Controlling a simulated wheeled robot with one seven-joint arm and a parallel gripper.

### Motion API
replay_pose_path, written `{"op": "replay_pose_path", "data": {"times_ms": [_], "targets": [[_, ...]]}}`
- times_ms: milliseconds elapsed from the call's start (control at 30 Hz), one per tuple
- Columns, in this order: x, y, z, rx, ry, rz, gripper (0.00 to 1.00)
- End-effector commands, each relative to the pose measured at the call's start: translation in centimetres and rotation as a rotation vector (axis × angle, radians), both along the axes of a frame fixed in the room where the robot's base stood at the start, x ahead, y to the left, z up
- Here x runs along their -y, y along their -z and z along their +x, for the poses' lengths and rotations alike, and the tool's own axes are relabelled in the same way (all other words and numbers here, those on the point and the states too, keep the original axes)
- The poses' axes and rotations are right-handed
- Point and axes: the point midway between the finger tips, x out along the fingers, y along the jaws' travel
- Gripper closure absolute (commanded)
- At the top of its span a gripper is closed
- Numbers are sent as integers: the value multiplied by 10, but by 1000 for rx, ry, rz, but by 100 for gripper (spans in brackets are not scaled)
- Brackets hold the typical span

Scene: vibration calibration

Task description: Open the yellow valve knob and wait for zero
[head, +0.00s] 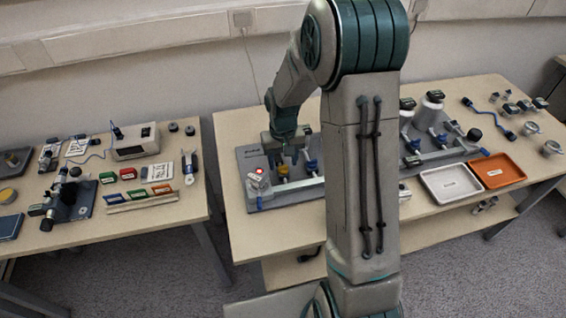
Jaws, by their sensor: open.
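The yellow valve knob (282,169) sits on the grey panel (268,200) on the right table, between a white-topped part with a red spot and a blue knob. My gripper (286,154) points down over the panel, just above and behind the yellow knob. It is open. I cannot tell whether its fingers touch the knob or stand apart from it. No zero reading can be made out at this size.
The part with the red spot (259,180) stands left of the knob, and the blue knob (311,166) stands close on its right. A white tray (425,178) and an orange tray (515,181) lie farther right. The left table (180,212) holds several instruments.

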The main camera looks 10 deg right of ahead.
Motion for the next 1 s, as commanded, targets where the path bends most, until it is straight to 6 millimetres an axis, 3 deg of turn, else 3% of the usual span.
{"op": "replay_pose_path", "data": {"times_ms": [133, 433, 467, 600, 633, 1000], "targets": [[0, 12, 0, -1, -1, 0, 50], [0, 14, 0, 1, -1, 0, 50], [0, 14, 0, 1, -1, 0, 53], [0, 14, 0, 1, -1, 0, 92], [0, 14, 0, 1, -1, 0, 95], [0, 14, 0, 1, 45, 0, 95]]}}
